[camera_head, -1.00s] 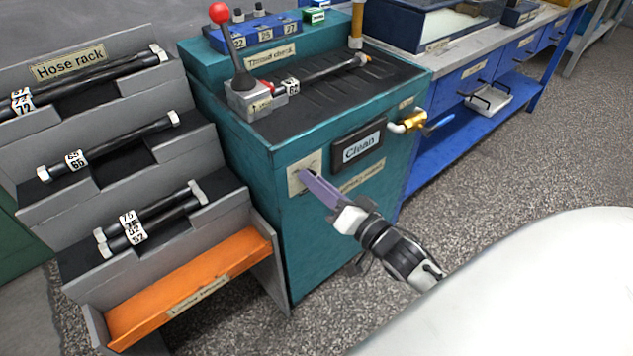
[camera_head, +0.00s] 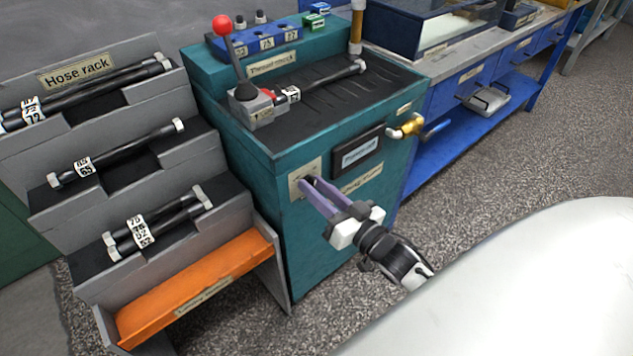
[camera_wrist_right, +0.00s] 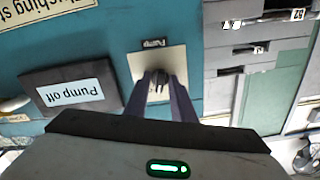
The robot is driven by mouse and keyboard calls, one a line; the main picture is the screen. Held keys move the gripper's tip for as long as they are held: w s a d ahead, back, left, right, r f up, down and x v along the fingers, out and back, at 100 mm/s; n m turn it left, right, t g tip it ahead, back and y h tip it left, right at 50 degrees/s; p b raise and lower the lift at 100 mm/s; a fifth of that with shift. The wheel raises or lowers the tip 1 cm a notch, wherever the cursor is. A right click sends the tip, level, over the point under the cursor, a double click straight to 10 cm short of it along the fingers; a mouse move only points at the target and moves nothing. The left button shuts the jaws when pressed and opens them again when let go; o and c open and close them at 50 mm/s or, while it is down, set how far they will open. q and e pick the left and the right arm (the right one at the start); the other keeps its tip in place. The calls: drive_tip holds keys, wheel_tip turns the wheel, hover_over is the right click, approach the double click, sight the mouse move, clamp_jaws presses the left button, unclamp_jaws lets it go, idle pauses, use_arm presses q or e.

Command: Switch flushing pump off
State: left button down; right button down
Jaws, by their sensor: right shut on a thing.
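The pump switch is a small dark knob (camera_wrist_right: 160,76) on a cream plate (camera_wrist_right: 142,62) labelled "Pump" in the right wrist view. The plate (camera_head: 298,172) also shows on the front of the teal cabinet (camera_head: 250,185) in the head view. My right gripper (camera_head: 311,184) has its two purple fingers against the plate, shut on the knob, which they mostly hide. The dark display beside the plate (camera_wrist_right: 72,93) reads "Pump off" in the right wrist view; it also shows in the head view (camera_head: 358,152). My left gripper is not in view.
A brass tap with a blue handle (camera_head: 412,128) sticks out right of the display. A red-knobbed lever (camera_head: 222,26) and a clamped hose (camera_head: 328,80) are on the cabinet top. The hose rack (camera_head: 110,145) with an orange tray (camera_head: 200,290) stands close on the left.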

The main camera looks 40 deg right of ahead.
drive_tip(key=n+p, duration=0.1)
drive_tip(key=n, duration=0.2)
drive_tip(key=shift+r+n, duration=0.1)
drive_tip(key=shift+n, duration=0.3)
drive_tip(key=n+p, duration=0.1)
drive_tip(key=n, duration=0.2)
drive_tip(key=shift+n, duration=0.3)
drive_tip(key=shift+n+p, duration=0.55)
drive_tip(key=shift+n, duration=1.95)
drive_tip(key=c, duration=1.8)
unclamp_jaws()
drive_tip(key=s, duration=1)
drive_tip(key=shift+s+d, duration=0.15)
drive_tip(key=shift+d, duration=0.2)
